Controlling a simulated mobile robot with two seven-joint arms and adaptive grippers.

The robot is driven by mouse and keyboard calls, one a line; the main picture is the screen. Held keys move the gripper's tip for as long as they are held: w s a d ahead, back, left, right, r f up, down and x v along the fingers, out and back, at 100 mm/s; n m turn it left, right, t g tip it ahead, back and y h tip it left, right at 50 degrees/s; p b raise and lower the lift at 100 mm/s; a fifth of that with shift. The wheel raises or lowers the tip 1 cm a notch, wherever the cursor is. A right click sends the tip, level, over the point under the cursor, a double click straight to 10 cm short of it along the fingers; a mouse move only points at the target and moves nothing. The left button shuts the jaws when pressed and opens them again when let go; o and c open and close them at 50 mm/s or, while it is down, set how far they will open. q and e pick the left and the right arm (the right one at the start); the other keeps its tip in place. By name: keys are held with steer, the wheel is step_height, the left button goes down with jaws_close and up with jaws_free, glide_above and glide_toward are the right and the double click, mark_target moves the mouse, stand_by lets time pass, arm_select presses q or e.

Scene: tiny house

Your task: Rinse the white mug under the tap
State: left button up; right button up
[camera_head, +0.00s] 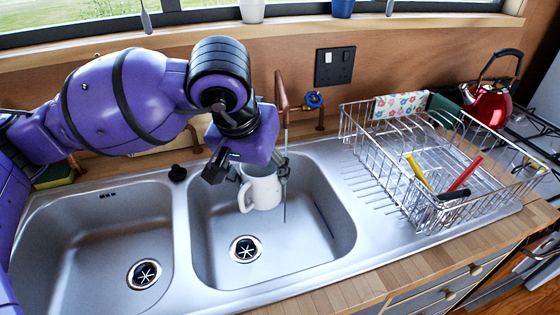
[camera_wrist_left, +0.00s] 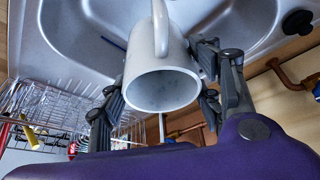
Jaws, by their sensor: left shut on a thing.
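The white mug (camera_head: 264,190) is held in my left gripper (camera_head: 250,168) over the right sink basin (camera_head: 325,215). In the left wrist view the mug (camera_wrist_left: 160,82) sits between the fingers of the gripper (camera_wrist_left: 160,92), its open mouth facing the camera and its handle at the top. The inside that shows looks empty. The copper tap (camera_head: 281,92) rises behind the basin, just behind and right of the mug. A thin dark line hangs below it beside the mug; I cannot tell whether it is water. My right gripper is out of view.
A blue valve knob (camera_head: 314,100) is on the wall side. A wire dish rack (camera_head: 400,165) with utensils stands on the drainboard at right. The left basin (camera_head: 90,235) is empty. A red kettle (camera_head: 488,105) stands at far right. A black plug (camera_head: 177,173) lies between the basins.

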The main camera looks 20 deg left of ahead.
mark_target(249, 177)
arm_select(q)
steer(key=shift+s+a+r+p, duration=0.25)
steer(key=shift+s+r+p, duration=0.2)
steer(key=shift+s+r, duration=0.55)
steer(key=shift+s+a+r+p, duration=0.2)
steer(key=shift+s+r+p, duration=0.25)
steer(key=shift+s+r, duration=0.6)
steer(key=shift+s, duration=0.4)
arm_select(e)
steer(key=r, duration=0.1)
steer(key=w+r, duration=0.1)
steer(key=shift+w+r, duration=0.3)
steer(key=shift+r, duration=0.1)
